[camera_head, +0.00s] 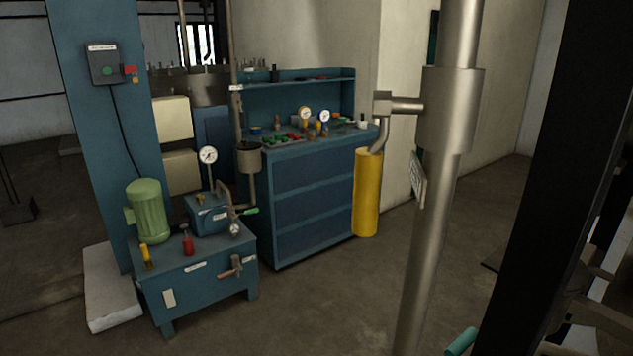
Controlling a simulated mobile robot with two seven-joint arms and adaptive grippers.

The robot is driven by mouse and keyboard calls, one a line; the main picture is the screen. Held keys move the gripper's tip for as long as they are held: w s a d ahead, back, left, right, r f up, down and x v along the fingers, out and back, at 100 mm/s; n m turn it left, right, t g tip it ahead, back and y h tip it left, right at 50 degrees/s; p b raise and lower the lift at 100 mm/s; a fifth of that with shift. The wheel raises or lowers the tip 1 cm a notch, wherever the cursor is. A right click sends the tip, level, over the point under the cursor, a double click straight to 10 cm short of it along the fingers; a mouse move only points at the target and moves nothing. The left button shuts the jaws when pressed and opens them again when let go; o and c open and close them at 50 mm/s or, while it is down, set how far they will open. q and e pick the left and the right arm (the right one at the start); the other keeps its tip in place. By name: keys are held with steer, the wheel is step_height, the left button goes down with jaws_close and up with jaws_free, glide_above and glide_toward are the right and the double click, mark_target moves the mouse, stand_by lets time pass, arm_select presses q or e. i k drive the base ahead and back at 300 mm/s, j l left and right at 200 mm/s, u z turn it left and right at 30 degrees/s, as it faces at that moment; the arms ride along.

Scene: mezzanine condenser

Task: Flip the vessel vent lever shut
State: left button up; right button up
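No part is clearly marked as the vessel vent lever. A green-tipped lever (249,211) sticks out to the right from the small blue box (206,215) on the low blue pump bench. Another green handle (460,342) shows at the bottom edge, tilted up to the right; the rest of it is cut off by the frame. A lever with a brown handle (231,270) is on the front of the pump bench. I cannot tell which of these is the vent lever or whether it is open or shut. Neither of my grippers is in view.
A thick grey pipe (435,220) stands close in front, with a dark column (545,180) to its right. The blue workbench (315,205) with gauges and a yellow cylinder (367,195) stands behind. The floor (330,300) between pump bench and pipe is clear.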

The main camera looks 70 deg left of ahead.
mark_target(368, 160)
steer(key=j+u, duration=0.1)
steer(key=u, duration=0.4)
steer(key=k+j+u, duration=0.1)
steer(key=u, duration=0.35)
steer(key=j+u, duration=0.15)
steer(key=u, duration=0.35)
